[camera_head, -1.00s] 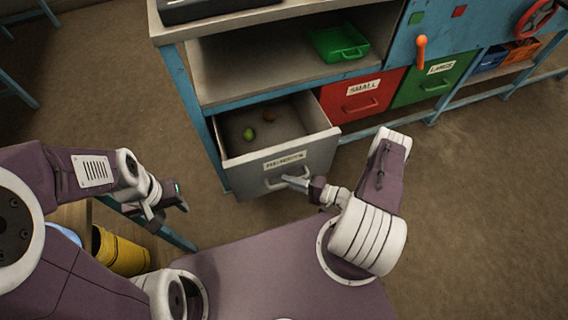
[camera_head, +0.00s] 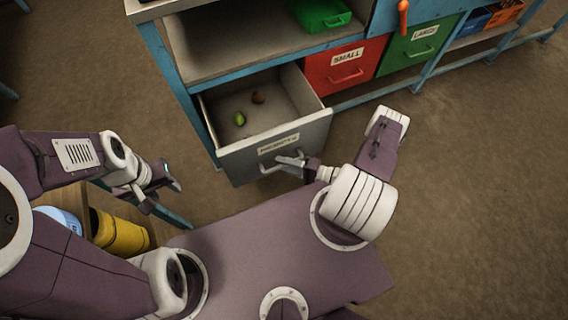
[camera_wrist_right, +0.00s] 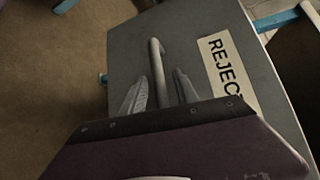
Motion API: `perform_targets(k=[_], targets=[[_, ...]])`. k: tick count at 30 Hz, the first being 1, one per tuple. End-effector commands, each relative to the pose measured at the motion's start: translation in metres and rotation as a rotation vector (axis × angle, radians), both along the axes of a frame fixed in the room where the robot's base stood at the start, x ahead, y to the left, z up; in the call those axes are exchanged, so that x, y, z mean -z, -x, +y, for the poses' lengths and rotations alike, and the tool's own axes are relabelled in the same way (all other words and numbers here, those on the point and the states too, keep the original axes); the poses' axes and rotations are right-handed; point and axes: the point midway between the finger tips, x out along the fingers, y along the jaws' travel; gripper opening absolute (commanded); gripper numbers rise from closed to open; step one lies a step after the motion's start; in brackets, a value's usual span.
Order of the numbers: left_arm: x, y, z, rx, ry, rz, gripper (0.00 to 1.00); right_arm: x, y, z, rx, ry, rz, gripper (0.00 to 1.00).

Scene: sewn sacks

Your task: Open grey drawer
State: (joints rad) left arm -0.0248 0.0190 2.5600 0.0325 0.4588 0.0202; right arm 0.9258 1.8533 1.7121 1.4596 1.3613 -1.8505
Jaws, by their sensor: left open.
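The grey drawer (camera_head: 240,163) with a REJECTS label stands pulled out of the bench in the head view. A green item and a brown item lie inside it. Its bar handle (camera_wrist_right: 157,72) shows in the right wrist view beside the label. My right gripper (camera_head: 284,161) is at this handle, with one finger on each side of the bar; it also shows in the right wrist view (camera_wrist_right: 160,88). The exact finger contact is hard to see. My left gripper (camera_head: 170,194) is open and empty, left of the drawer and apart from it.
A red SMALL drawer (camera_head: 345,78) and a green LARGE drawer (camera_head: 424,50) are shut to the right. A green tray (camera_head: 320,14) sits on the shelf above. A yellow cylinder (camera_head: 120,235) stands near my left arm. The floor at right is clear.

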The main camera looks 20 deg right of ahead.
Motion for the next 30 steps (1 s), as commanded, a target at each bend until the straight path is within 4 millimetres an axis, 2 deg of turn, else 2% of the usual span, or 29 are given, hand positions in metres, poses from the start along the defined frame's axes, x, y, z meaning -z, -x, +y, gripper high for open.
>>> perform_targets(k=[10, 22, 30], targets=[[-0.002, 0.000, 0.000, 0.000, 0.000, 0.000, 0.43, -0.002, 0.003, -0.006, 0.005, 0.001, -0.001, 0.36], [-0.014, 0.000, 0.000, 0.000, 0.000, 0.000, 0.43, -0.012, 0.050, -0.057, 0.007, 0.003, -0.002, 0.36], [-0.014, 0.000, 0.000, 0.000, 0.000, 0.000, 0.43, -0.013, 0.061, -0.067, 0.000, 0.001, -0.001, 0.36]])
